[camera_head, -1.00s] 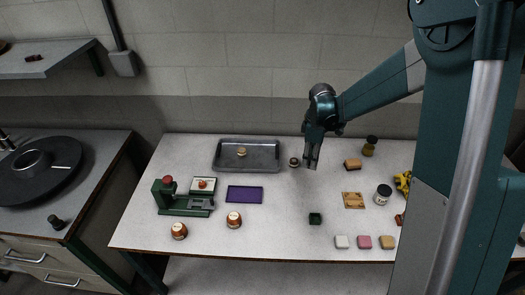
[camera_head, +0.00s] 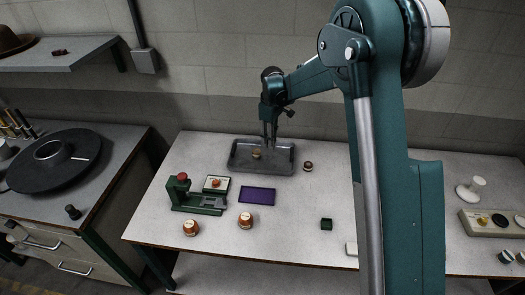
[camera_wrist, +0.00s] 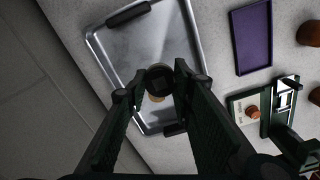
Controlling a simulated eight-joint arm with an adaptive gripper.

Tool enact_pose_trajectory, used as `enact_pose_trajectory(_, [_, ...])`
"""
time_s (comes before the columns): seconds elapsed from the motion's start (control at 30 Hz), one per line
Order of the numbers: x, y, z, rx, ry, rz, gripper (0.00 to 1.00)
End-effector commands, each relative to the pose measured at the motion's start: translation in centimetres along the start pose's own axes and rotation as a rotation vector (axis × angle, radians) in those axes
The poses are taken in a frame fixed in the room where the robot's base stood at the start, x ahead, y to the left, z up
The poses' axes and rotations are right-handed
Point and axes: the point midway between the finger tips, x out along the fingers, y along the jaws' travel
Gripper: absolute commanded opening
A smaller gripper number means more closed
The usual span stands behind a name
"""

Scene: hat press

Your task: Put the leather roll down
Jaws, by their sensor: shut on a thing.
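My gripper (camera_head: 270,145) hangs pointing down above the right half of the grey metal tray (camera_head: 240,168). In the wrist view its fingertips (camera_wrist: 156,84) are shut on a small dark brown round piece, which I take to be the leather roll (camera_wrist: 158,74). The roll is over the tray; the gap beneath it cannot be judged exactly. In the head view the roll is too small and dark to make out between the fingers. A tan round piece (camera_head: 256,154) lies in the tray, partly hidden behind the held roll in the wrist view.
A banded brown spool (camera_head: 308,166) stands just right of the tray. A small dark green block (camera_head: 326,224) is farther right. My arm hides part of the table's right side.

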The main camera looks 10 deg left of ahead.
Motion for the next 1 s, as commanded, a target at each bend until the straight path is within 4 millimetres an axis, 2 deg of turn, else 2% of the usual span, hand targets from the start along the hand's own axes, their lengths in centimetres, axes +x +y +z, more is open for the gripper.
enact_pose_trajectory(0.13, [0.0, -0.1, -0.8, 0.005, 0.000, 0.000, 0.13])
enact_pose_trajectory(0.57, [0.4, -0.1, -0.9, 0.005, 0.000, 0.000, 0.13])
enact_pose_trajectory(1.0, [5.7, -0.1, -0.8, 0.005, 0.000, 0.000, 0.13])
